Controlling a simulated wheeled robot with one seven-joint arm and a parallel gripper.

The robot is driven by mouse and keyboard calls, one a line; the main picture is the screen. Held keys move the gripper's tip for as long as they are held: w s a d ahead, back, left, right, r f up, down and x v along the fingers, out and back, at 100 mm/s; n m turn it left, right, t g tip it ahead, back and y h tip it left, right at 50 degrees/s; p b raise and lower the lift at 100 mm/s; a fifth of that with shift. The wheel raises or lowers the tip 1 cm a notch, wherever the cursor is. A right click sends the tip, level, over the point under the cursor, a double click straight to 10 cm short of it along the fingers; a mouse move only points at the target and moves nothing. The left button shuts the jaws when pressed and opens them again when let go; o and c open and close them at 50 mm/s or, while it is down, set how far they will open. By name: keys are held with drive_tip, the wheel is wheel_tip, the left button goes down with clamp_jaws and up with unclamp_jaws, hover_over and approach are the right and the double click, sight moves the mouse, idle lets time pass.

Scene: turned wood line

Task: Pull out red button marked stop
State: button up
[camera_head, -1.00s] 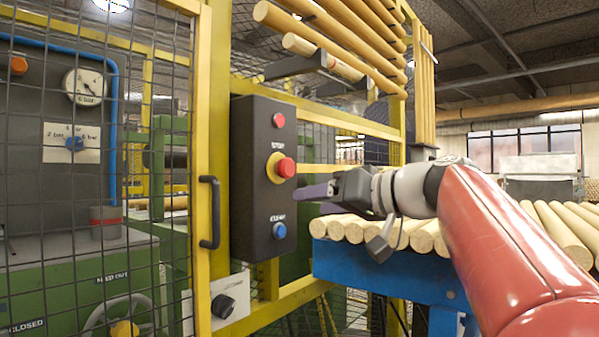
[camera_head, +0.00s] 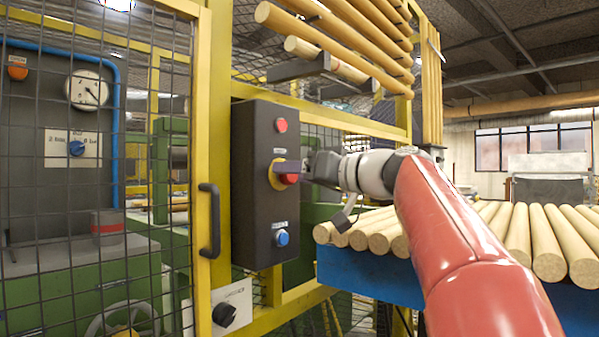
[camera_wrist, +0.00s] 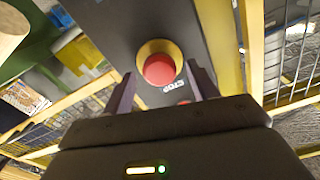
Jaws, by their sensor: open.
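The red stop button (camera_wrist: 159,70) is a round mushroom head on a yellow collar. In the wrist view it sits between my two fingers, close to their tips, with the STOP label (camera_wrist: 170,87) just below it. In the head view the button (camera_head: 289,179) is partly hidden by a finger of my gripper (camera_head: 290,167). My gripper is open, with one finger on each side of the button (camera_wrist: 157,78). I cannot tell whether either finger touches it.
The dark control box (camera_head: 252,200) also carries a small red lamp or button (camera_head: 281,125) above and a blue button (camera_head: 281,238) below. A yellow post and mesh door with a black handle (camera_head: 209,216) stand left. Wooden rods (camera_head: 545,245) lie on a blue stand at right.

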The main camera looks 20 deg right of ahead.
drive_tip(key=shift+c, duration=0.5)
clamp_jaws()
drive_tip(key=shift+b+v, duration=0.6)
drive_tip(key=shift+v, duration=0.25)
drive_tip(key=shift+o, duration=0.5)
unclamp_jaws()
drive_tip(key=shift+d, duration=0.1)
drive_tip(key=shift+s, duration=0.15)
